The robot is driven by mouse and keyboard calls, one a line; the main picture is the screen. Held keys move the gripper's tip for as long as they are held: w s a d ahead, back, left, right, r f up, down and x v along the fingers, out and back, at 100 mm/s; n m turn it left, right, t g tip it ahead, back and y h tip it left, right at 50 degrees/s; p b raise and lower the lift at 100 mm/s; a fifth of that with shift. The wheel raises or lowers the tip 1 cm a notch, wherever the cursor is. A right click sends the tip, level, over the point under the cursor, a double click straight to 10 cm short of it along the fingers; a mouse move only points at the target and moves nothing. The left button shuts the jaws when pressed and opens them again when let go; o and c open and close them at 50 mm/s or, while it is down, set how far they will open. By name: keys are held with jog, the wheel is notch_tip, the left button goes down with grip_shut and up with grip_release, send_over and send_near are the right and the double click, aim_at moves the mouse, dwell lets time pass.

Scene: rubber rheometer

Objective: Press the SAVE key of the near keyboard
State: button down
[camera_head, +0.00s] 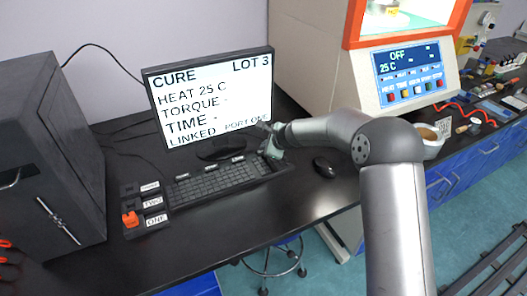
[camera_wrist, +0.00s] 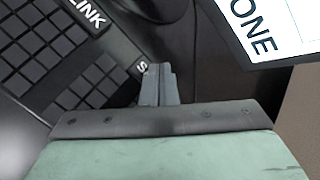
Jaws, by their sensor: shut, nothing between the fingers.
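The near keyboard (camera_head: 222,181) lies dark on the black bench below the monitor, with a row of white labels along its far edge. In the wrist view the keyboard (camera_wrist: 45,60) fills the upper left, with a LINK label (camera_wrist: 88,12). A label starting with "S" (camera_wrist: 143,67) shows right beside my fingertips; its remaining letters are hidden behind them. My gripper (camera_wrist: 159,85) is shut and empty, over the keyboard's right end. It also shows in the head view (camera_head: 272,153). I cannot tell whether the fingertips touch a key.
The monitor (camera_head: 210,100) stands close behind my gripper and reads LINKED. A mouse (camera_head: 324,167) lies to the right. A block with ONE and TWO labels (camera_head: 143,210) and an orange piece sits left. A black cabinet (camera_head: 50,160) stands far left, the rheometer (camera_head: 405,75) back right.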

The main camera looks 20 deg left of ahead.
jog(key=shift+f, duration=0.35)
dwell(0.5)
jog(key=shift+r+p, duration=0.5)
jog(key=shift+r, duration=0.35)
notch_tip(320, 180, up, 5)
jog(key=p, duration=0.4)
jog(key=shift+r, duration=0.1)
dwell(0.5)
